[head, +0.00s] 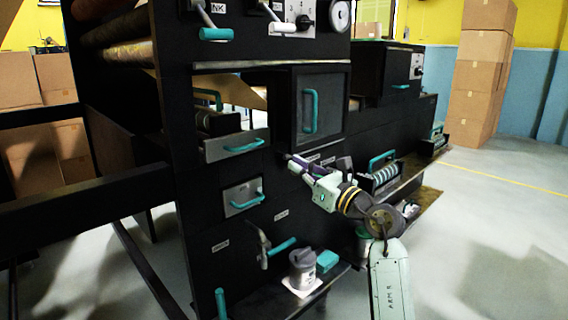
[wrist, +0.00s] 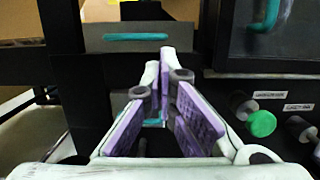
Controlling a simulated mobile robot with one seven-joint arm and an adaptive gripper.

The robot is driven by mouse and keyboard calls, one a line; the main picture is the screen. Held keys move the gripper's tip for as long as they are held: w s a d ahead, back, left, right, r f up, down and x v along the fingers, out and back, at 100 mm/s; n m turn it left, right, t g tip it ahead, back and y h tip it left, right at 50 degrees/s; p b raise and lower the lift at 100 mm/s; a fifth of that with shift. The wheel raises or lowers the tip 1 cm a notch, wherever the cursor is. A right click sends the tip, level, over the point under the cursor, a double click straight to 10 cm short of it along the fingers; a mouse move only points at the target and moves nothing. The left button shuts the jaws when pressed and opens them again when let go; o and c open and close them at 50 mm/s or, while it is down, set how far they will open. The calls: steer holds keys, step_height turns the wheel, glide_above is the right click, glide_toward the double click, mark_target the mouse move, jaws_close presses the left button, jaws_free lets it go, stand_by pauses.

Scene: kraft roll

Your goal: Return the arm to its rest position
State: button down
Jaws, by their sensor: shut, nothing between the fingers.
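My gripper (head: 289,160) is in front of the black machine (head: 172,120), below a dark door with a teal handle (head: 310,111). In the wrist view its purple-padded fingers (wrist: 158,62) come together at the tips and hold nothing. My arm reaches up from the lower right of the head view, bent at the elbow, with the gripper pointing to the upper left. I cannot tell whether the fingertips touch the machine.
A drawer with a teal handle (head: 243,145) is left of my gripper. A grey canister (head: 302,270) and a teal block (head: 327,261) stand on the low ledge. A green knob (wrist: 261,124) is right of the fingers. Cardboard boxes (head: 480,75) stand behind; the right floor is clear.

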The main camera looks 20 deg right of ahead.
steer(key=shift+v, duration=1.65)
